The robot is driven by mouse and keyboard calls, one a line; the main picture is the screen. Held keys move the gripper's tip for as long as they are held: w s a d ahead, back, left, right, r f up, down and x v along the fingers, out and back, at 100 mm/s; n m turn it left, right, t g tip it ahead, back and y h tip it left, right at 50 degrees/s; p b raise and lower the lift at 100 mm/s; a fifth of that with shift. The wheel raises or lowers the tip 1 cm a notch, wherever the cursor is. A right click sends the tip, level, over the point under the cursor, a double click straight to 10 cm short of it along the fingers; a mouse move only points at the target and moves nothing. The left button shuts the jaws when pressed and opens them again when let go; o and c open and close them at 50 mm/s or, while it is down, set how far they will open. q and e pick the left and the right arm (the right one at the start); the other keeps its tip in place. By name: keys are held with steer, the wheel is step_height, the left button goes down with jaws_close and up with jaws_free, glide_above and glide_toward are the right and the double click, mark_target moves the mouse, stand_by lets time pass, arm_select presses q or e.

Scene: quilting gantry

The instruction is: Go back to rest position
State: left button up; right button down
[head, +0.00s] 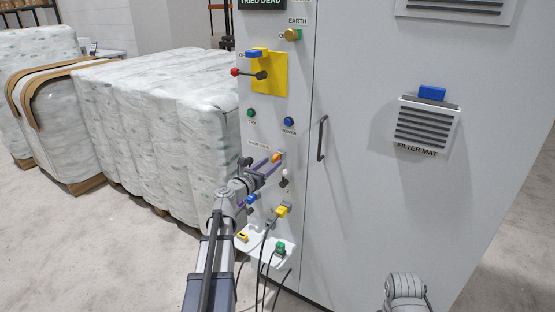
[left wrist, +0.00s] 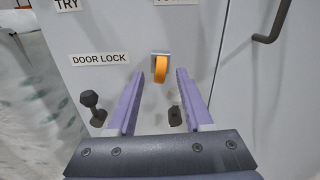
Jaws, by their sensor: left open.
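My left gripper (head: 268,166) reaches up to the grey cabinet's front in the head view. In the left wrist view its two purple fingers (left wrist: 159,74) are apart with nothing held between them. An orange lock tab (left wrist: 160,69) on a small metal plate shows between the fingertips, right of the DOOR LOCK label (left wrist: 100,59). The tab also shows just beyond the fingers in the head view (head: 277,157). I cannot tell whether a finger touches it. Part of my right arm (head: 405,291) shows at the lower right; its gripper is out of view.
The cabinet door (head: 400,200) carries a dark handle (head: 322,138). A black knob (left wrist: 93,106) sticks out left of the fingers. Below, a small shelf (head: 262,250) holds coloured plugs, with black cables hanging. Wrapped bales (head: 165,120) stand left; the floor (head: 90,245) before them is clear.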

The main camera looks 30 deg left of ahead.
arm_select(q)
steer(key=s, duration=0.5)
steer(key=shift+s+a, duration=0.2)
steer(key=shift+s, duration=0.15)
steer(key=s+d+f+m+g+h+p, duration=0.1)
steer(key=d+m+g+h+p, duration=0.3)
steer(key=d+m, duration=0.75)
steer(key=s+d+f+m+g+h+p, duration=0.15)
steer(key=d+m+g+p, duration=0.4)
steer(key=d, duration=1.05)
steer(key=s+d+f+m+g+p, duration=0.1)
steer(key=s+d+m+g+p, duration=0.3)
steer(key=s+d+m, duration=0.4)
steer(key=s+d+r+m+g+y+p, duration=0.2)
steer(key=s+m+g+y+p, duration=0.3)
steer(key=s+m, duration=0.8)
steer(key=m+y+p, duration=0.1)
steer(key=y+p, duration=0.1)
steer(key=y, duration=0.1)
steer(key=shift+m, duration=0.3)
